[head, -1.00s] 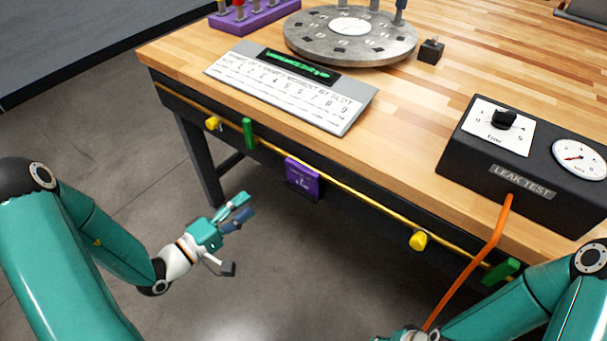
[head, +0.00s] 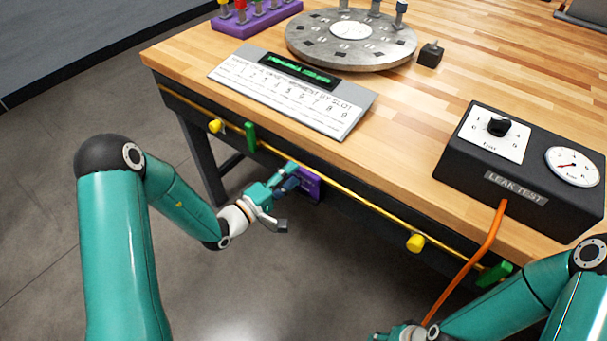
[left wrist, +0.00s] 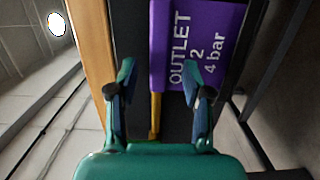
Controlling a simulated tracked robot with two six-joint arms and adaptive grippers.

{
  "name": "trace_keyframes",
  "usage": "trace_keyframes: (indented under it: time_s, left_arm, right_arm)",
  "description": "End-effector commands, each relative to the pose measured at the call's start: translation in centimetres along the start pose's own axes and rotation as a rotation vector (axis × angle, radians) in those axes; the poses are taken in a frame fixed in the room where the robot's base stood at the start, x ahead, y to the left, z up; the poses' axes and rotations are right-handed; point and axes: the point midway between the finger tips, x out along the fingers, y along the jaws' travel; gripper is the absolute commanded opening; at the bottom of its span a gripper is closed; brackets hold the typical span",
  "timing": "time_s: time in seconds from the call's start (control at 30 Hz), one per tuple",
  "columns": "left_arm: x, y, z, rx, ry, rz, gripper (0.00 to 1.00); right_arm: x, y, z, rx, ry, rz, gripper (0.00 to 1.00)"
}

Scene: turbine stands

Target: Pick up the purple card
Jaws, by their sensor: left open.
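In the left wrist view the card (left wrist: 205,40) reads "OUTLET 2 4 bar" and stands just beyond the fingertips. My left gripper (head: 289,176) is in front of the card and hides part of it in the head view. I cannot tell whether a finger touches the card.
The yellow rail (head: 345,199) runs along the bench front with yellow knobs (head: 415,242) and green pieces (head: 250,137). An orange hose (head: 480,252) hangs from the leak test box (head: 540,160). A keyboard-like panel (head: 290,93) lies near the bench edge. The floor below is clear.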

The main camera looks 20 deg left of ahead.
Motion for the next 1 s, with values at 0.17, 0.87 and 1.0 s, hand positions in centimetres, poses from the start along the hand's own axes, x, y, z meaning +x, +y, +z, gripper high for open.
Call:
trace_keyframes:
  time_s: [0.17,0.87,1.0]
  left_arm:
    - [0.56,-0.04,0.0,-0.001,0.0,0.0,0.5]
    - [0.5,-0.04,0.02,-0.001,-0.001,-0.001,0.0]
    - [0.5,0.25,0.01,0.0,-0.001,-0.001,0.0]
  right_arm:
    - [-0.07,-0.03,0.0,0.0,0.0,0.0,0.4]
    - [-0.06,-0.02,0.0,0.0,0.0,0.0,0.4]
    - [-0.07,-0.03,0.0,0.0,0.0,0.0,0.4]
